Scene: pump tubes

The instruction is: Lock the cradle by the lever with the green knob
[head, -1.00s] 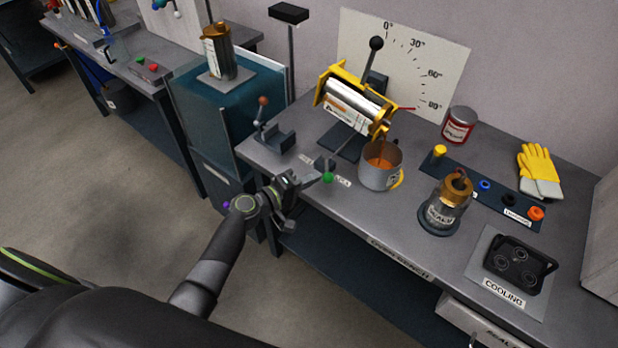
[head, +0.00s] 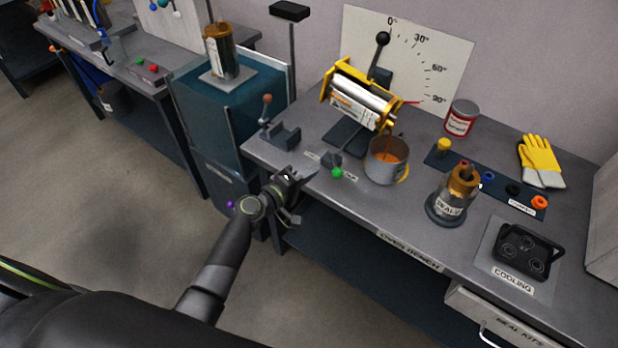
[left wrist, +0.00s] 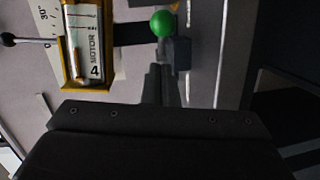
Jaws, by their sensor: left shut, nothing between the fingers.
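The yellow cradle (head: 383,123) holds a silver pump body on the bench. It also shows in the left wrist view (left wrist: 93,88), with a "MOTOR 4" label. The green knob (head: 337,173) sits on a short lever at the bench's front edge, beside a partly covered label. In the left wrist view the green knob (left wrist: 163,23) is just beyond the fingertips. My left gripper (head: 306,176) is shut and empty, left of the knob and apart from it in the head view. Its fingers (left wrist: 160,70) are together in the wrist view. My right gripper is not in view.
An orange-filled mug (head: 385,172) stands right of the knob. A small fixture (head: 284,136) with a brown-knobbed lever is behind my gripper. A black-knobbed lever (head: 382,39) rises behind the cradle before an angle board (head: 415,25). Open floor lies left of the bench.

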